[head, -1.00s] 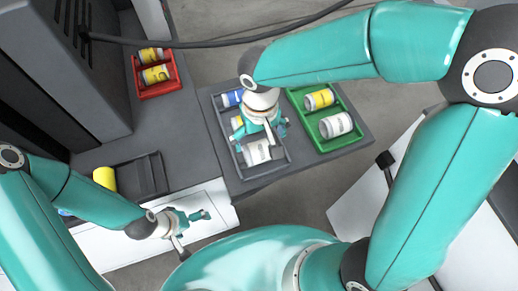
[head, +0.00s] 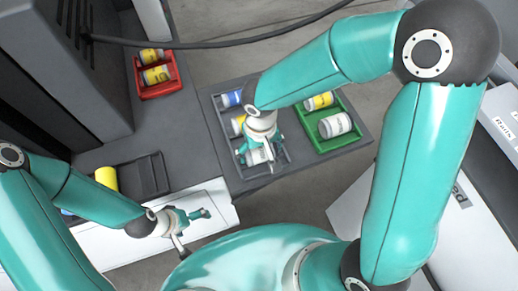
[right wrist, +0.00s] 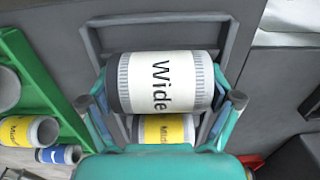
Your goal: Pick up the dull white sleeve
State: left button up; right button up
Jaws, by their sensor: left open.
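A white sleeve (right wrist: 165,80) with dark "Wide" lettering and grey ends lies on its side in the grey tray; the head view shows it (head: 255,158) partly hidden by my right gripper. My right gripper (head: 257,150) is over it; in the right wrist view the open fingers (right wrist: 164,102) stand on either side of its ends, with no clear contact. Another whitish sleeve (head: 335,125) lies in the green tray. My left gripper (head: 196,216) is open and empty above the white surface at the lower left.
The grey tray (right wrist: 160,20) also holds a yellow-banded sleeve (right wrist: 165,130) and a blue-banded one (head: 232,98). The green tray (head: 353,132) is on its right in the head view. A red tray (head: 158,90) and a dark tray (head: 153,175) are further left. A black cable crosses above.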

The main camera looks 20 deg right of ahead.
jog(key=c, duration=0.9)
jog(key=shift+r, duration=0.2)
jog(key=shift+c, duration=0.2)
